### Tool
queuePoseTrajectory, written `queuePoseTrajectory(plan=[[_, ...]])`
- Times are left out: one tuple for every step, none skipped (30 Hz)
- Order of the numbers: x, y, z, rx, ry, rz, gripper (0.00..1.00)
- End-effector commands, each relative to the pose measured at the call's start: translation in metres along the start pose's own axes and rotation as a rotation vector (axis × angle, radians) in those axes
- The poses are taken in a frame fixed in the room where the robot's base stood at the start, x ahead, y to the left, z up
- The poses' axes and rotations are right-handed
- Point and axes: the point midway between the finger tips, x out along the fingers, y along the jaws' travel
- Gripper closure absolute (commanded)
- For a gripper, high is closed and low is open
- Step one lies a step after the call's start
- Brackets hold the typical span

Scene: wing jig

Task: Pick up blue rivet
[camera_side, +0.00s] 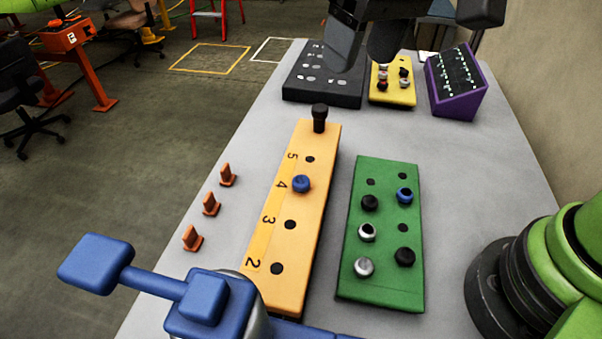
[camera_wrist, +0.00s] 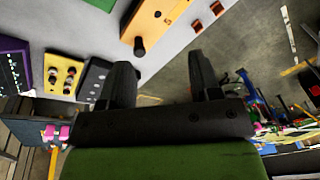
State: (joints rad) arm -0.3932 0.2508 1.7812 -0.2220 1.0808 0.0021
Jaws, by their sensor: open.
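One blue rivet (camera_side: 404,195) stands in the upper right of the green block (camera_side: 386,278) in the side view. Another blue rivet (camera_side: 301,183) sits in the orange wing jig (camera_side: 312,215) beside the number 4. My gripper (camera_side: 366,55) is at the far end of the table, above the dark tray and yellow block, well away from both blue rivets. Its two fingers are apart with nothing between them in the wrist view (camera_wrist: 161,65). No blue rivet can be made out in the wrist view.
The green block also holds black and silver rivets. A black post (camera_side: 320,117) rises at the jig's far end. A dark tray (camera_side: 300,92), yellow block (camera_side: 392,101) and purple rack (camera_side: 457,84) stand at the back. Small orange cones (camera_side: 211,205) line the left edge.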

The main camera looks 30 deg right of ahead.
Motion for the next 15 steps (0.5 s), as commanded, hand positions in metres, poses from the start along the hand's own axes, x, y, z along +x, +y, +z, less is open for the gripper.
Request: queuePoseTrajectory(plan=[[0.02, -0.012, -0.006, -0.039, -0.043, 0.019, 0.42], [0.03, -0.018, -0.009, -0.059, -0.062, 0.029, 0.42], [0.042, -0.026, -0.011, -0.083, -0.085, 0.043, 0.42], [0.051, -0.031, -0.013, -0.099, -0.099, 0.051, 0.42], [0.059, -0.035, -0.013, -0.115, -0.113, 0.06, 0.42], [0.069, -0.04, -0.014, -0.132, -0.128, 0.071, 0.42], [0.075, -0.044, -0.014, -0.143, -0.139, 0.077, 0.42], [0.08, -0.046, -0.014, -0.152, -0.148, 0.083, 0.42], [0.086, -0.049, -0.014, -0.162, -0.156, 0.089, 0.42], [0.089, -0.051, -0.014, -0.169, -0.16, 0.093, 0.42], [0.092, -0.052, -0.014, -0.173, -0.165, 0.096, 0.42], [0.096, -0.053, -0.014, -0.177, -0.168, 0.099, 0.42], [0.1, -0.053, -0.013, -0.178, -0.171, 0.101, 0.42], [0.104, -0.052, -0.013, -0.179, -0.173, 0.102, 0.42], [0.11, -0.052, -0.011, -0.18, -0.174, 0.102, 0.42]])
